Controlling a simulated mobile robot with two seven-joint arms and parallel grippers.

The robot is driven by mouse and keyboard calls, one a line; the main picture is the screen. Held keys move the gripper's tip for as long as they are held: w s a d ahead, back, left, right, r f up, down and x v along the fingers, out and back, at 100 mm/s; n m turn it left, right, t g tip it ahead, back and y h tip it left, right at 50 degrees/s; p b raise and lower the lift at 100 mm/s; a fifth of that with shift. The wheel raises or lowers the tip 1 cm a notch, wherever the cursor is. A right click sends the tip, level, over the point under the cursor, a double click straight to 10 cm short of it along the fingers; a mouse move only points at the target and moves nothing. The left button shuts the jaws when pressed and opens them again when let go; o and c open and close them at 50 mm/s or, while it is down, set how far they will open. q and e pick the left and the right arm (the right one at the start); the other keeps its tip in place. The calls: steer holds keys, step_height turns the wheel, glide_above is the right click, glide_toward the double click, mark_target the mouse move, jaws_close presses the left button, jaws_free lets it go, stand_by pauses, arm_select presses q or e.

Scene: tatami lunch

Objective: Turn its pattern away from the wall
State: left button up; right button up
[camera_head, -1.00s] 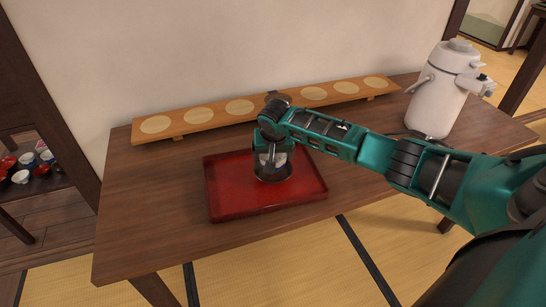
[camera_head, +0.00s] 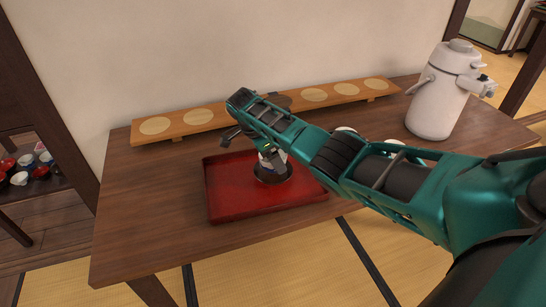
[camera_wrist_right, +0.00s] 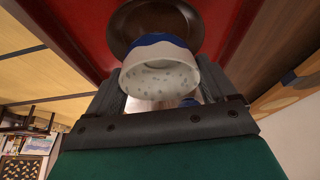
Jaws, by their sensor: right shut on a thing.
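A white cup with blue on it (camera_head: 277,159) is over the dark round saucer (camera_head: 272,178) on the red tray (camera_head: 228,204). I cannot tell whether cup and saucer touch. Most of the pattern is hidden. My left gripper is out of view.
A long wooden board with pale round spots (camera_head: 199,117) lies along the wall. A white air pot (camera_head: 437,95) stands at the right of the table (camera_head: 145,215). Small white things (camera_head: 394,142) show behind my arm. Several bowls (camera_head: 30,167) sit on a shelf at left.

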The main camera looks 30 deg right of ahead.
steer(key=m+g+b, duration=0.1)
steer(key=m+b, duration=0.1)
steer(key=m, duration=0.1)
steer(key=shift+f+y, duration=0.2)
steer(key=shift+y, duration=0.1)
steer(key=shift+m+g+b, duration=0.4)
steer(key=shift+m+b, duration=0.6)
steer(key=shift+b, duration=0.05)
steer(key=shift+f, duration=0.55)
steer(key=shift+f+b, duration=0.3)
steer(key=shift+b, duration=0.15)
steer(key=o, duration=1)
steer(key=shift+c, duration=0.2)
steer(key=shift+r, duration=0.2)
